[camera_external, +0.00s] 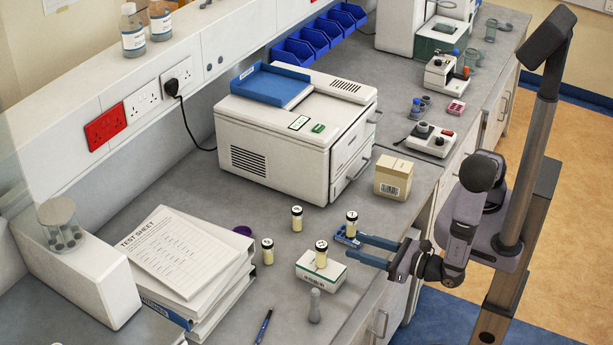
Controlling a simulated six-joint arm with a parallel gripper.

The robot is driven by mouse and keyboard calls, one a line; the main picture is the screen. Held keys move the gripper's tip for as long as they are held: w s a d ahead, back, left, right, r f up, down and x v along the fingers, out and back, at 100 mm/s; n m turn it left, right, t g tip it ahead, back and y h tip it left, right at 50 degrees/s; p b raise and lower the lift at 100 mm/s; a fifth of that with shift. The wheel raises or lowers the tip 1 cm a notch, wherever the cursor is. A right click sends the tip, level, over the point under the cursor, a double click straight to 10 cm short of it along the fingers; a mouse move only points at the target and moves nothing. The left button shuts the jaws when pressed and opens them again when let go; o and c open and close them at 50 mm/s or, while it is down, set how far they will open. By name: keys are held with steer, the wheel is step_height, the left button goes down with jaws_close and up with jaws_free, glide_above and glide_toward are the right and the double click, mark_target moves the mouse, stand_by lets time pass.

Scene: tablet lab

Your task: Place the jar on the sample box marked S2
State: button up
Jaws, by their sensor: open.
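Several small pale-yellow jars with dark-and-white tops stand upright on the bench. One jar (321,257) is on a white-and-green box (307,272). Two more jars, one further back (297,220) and one to the left (268,253), stand on the bare bench. No S2 mark is readable on either box.
A cardboard box (393,181) stands behind my gripper, near a large white machine (270,155). A grey peg-shaped object (315,306) and a blue pen (264,327) are in front. Stacked binders (190,265) fill the left. A purple round item (242,231) lies beside them.

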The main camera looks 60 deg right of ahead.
steer(key=w+d+m+g+h, duration=0.35)
steer(key=d+m+h, duration=0.2)
steer(key=d, duration=0.45)
steer(key=w+d+m+g+h, duration=0.2)
steer(key=d+m+g+h, duration=0.3)
steer(key=d, duration=0.4)
steer(key=s+d+m+g+y, duration=0.3)
steer(key=d+m+g+y, duration=0.1)
steer(key=m, duration=0.9)
steer(key=s+d+m+g+y, duration=0.4)
steer(key=d+m, duration=0.3)
steer(key=m, duration=0.5)
steer(key=shift+f+m+g+y, duration=0.4)
steer(key=shift+g+y, duration=0.15)
steer(key=shift+y, duration=0.2)
